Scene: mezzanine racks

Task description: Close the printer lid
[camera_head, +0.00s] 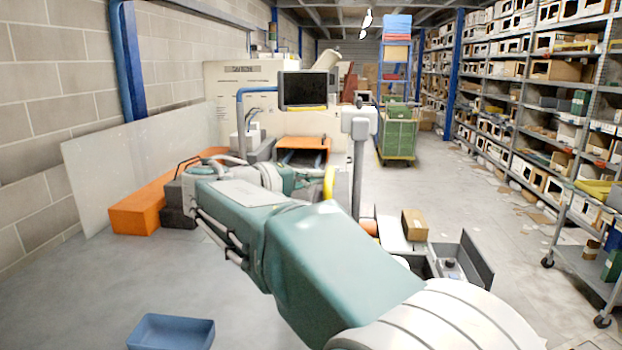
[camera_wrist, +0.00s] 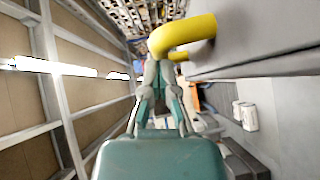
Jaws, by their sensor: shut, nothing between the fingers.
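No printer is identifiable with certainty. A grey open box (camera_head: 448,268) with a dark raised panel (camera_head: 477,258) stands low at right, partly behind my arm; I cannot tell whether it is the printer. A yellow curved bar (camera_head: 329,184) shows beyond my arm. In the wrist view a thick yellow bar (camera_wrist: 185,34) bends out from a grey surface (camera_wrist: 255,62). My gripper (camera_wrist: 157,64) is shut and empty, its tips close to the bar's bent end; contact cannot be told. In the head view my gripper (camera_head: 303,182) is partly hidden by my arm.
A screen (camera_head: 303,90) on a blue pole and a grey post (camera_head: 358,165) stand ahead. Orange blocks (camera_head: 137,214) and a leaning panel (camera_head: 145,150) are left. A blue tub (camera_head: 171,332) is on the floor. Shelves and a cart (camera_head: 585,262) line the right; the aisle between is open.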

